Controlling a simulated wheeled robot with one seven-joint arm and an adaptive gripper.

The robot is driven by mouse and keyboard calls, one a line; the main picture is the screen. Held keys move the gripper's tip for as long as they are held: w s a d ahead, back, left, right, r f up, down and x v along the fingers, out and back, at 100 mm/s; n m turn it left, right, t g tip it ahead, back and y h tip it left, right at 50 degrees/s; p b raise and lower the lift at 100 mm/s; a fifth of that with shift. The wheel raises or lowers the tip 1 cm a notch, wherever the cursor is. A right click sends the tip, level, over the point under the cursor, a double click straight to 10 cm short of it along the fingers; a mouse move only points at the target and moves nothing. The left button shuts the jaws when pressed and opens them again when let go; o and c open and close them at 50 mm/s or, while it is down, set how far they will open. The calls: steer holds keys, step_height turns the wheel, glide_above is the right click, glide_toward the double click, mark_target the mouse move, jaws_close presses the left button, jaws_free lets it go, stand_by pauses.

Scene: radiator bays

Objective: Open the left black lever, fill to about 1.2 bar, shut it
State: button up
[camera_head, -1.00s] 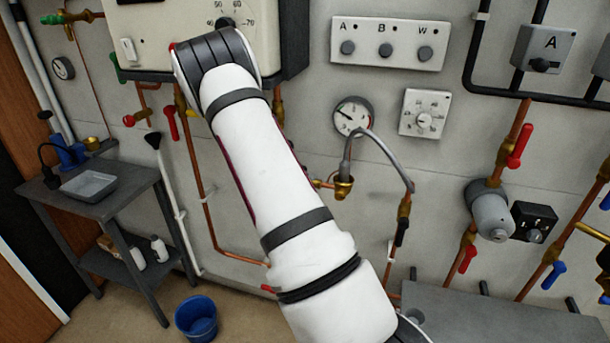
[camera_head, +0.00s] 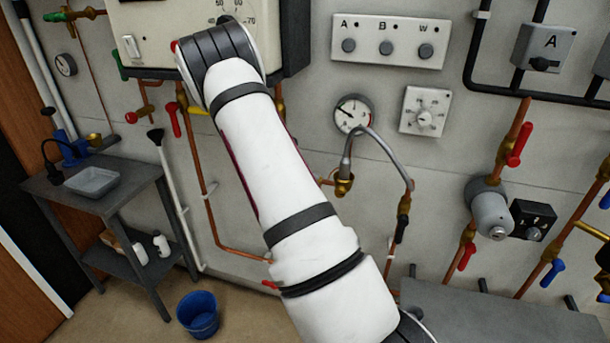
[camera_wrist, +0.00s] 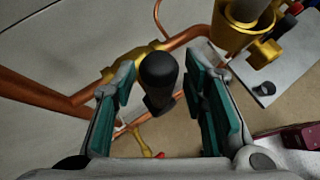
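In the wrist view a black lever (camera_wrist: 158,78) with a rounded end stands between the two teal finger pads of my gripper (camera_wrist: 157,92). The gripper is open, with gaps on both sides of the lever. The lever sits by a brass valve (camera_wrist: 130,62) on copper pipe. In the head view my arm hides the gripper and this lever. A grey hose (camera_head: 378,139) loops from a brass fitting (camera_head: 343,183) to a second valve with a black lever (camera_head: 401,229) hanging down. The round pressure gauge (camera_head: 353,114) is above; its reading is too small to tell.
A large brass fitting (camera_wrist: 238,28) is close to the right finger in the wrist view. Red levers (camera_head: 520,145) and a grey pump (camera_head: 489,210) are at the right. A grey bench (camera_head: 490,315) is at lower right, and a blue bucket (camera_head: 198,315) is on the floor.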

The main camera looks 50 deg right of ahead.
steer(key=v, duration=1.2)
stand_by(0.3)
